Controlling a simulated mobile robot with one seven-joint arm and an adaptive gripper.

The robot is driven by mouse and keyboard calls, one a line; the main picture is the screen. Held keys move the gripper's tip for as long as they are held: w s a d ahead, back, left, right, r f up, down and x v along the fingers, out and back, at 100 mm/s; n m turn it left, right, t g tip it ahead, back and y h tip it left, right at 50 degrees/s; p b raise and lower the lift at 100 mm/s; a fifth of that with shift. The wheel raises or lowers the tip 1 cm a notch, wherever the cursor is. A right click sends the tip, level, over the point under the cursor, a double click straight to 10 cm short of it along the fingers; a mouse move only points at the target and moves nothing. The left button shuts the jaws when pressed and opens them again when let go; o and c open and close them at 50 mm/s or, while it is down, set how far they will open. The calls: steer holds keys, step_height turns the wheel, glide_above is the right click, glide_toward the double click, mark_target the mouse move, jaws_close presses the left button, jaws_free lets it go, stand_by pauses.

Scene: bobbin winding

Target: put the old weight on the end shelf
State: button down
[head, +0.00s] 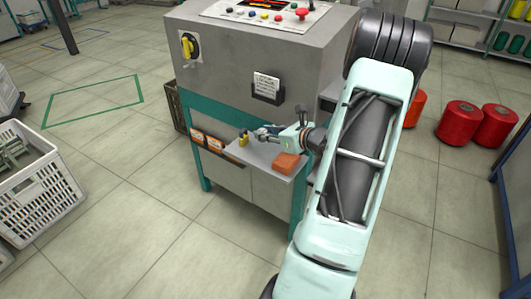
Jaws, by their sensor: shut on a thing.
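My gripper (254,135) reaches in from the right over the small grey end shelf (262,155) on the front of the grey machine. It is shut on a small brass-yellow piece (243,140), which looks like the weight, at the left end of the shelf. I cannot tell whether the piece touches the shelf or is held just above it. Part of it is hidden by the fingertips. An orange-brown block (287,163) lies on the right part of the shelf, below my gripper's wrist.
The machine (265,65) has a control panel on top and a card holder (267,88) above the shelf. A white crate (40,185) stands at left. Red bobbins (462,122) stand on the floor at right. The floor in front is clear.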

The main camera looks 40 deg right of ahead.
mark_target(266, 155)
steer(key=shift+f+b, duration=0.75)
steer(key=shift+f, duration=2.05)
steer(key=shift+f, duration=0.2)
steer(key=c, duration=1.6)
jaws_free()
steer(key=shift+r, duration=0.1)
steer(key=shift+r, duration=0.2)
steer(key=p+v, duration=0.2)
steer(key=v, duration=1)
steer(key=shift+f+p, duration=0.1)
steer(key=shift+p, duration=0.3)
